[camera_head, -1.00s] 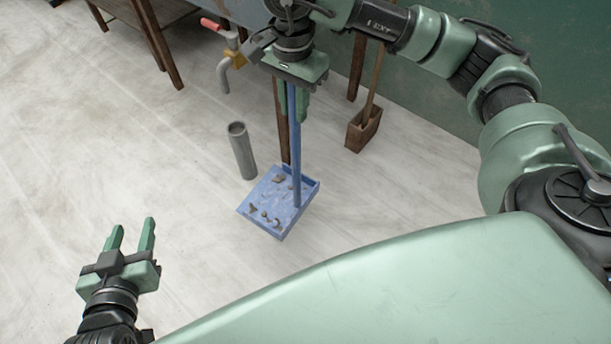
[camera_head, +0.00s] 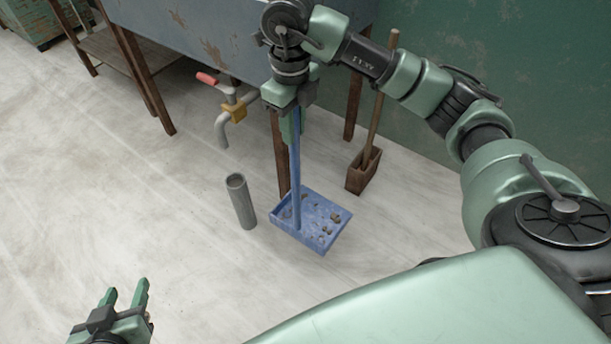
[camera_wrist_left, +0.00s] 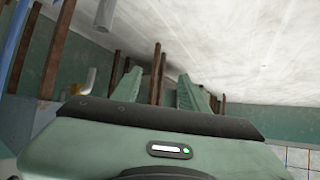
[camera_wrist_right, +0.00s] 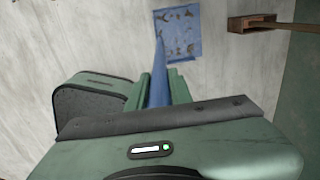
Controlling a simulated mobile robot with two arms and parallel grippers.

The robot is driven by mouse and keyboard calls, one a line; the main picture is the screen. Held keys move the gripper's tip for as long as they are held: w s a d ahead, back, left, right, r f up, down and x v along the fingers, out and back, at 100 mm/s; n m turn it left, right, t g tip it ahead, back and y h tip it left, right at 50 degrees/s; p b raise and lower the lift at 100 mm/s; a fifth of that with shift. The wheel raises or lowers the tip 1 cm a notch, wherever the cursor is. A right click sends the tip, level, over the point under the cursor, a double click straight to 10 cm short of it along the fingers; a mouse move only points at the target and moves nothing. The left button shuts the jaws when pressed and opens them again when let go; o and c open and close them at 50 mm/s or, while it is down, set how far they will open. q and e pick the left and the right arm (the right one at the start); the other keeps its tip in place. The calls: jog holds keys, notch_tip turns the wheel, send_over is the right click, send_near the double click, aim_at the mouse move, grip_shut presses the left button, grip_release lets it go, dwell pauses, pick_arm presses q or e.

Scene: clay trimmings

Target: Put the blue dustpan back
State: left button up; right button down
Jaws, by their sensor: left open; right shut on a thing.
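The blue dustpan (camera_head: 338,238) has a flat pan with several brown clay bits in it and a long upright blue handle (camera_head: 296,190). My right gripper (camera_head: 291,128) is shut on the top part of that handle. In the right wrist view the handle (camera_wrist_right: 158,88) runs between the fingers down to the pan (camera_wrist_right: 183,48). I cannot tell whether the pan touches the floor. My left gripper (camera_head: 124,294) is open and empty, low at the left, well away from the dustpan.
A grey tube (camera_head: 241,203) stands on the floor just left of the pan. A wooden box (camera_head: 362,172) with a wooden stick in it stands by the green wall. A grey basin (camera_head: 200,35) on wooden legs has a red-handled tap (camera_head: 232,100). The left floor is clear.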

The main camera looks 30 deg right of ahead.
pick_arm(q)
jog(key=w+d+r+t+h+b, duration=0.25)
jog(key=w+r+t, duration=0.3)
jog(key=r, duration=0.35)
pick_arm(e)
send_over(296, 184)
jog(key=f, duration=0.6)
jog(key=w+f, duration=0.1)
jog(key=f, duration=0.2)
jog(key=shift+d, duration=0.3)
notch_tip(296, 184, down, 6)
jog(key=shift+f+b, duration=0.2)
jog(key=shift+b, duration=0.55)
notch_tip(296, 184, down, 4)
jog(key=shift+r+b, duration=0.1)
jog(key=shift+b, duration=0.5)
pick_arm(q)
jog(key=s+r+t+h, duration=0.1)
jog(key=s+r+t, duration=0.1)
jog(key=r+t, duration=0.2)
jog(key=s+d+r+t+h, duration=0.1)
jog(key=r+t, duration=0.3)
jog(key=r, duration=0.5)
jog(key=shift+s+r+m+t, duration=0.3)
jog(key=shift+s+r+t, duration=0.1)
jog(key=shift+s, duration=0.45)
jog(key=shift+s+r, duration=0.15)
pick_arm(e)
jog(key=shift+f, duration=0.2)
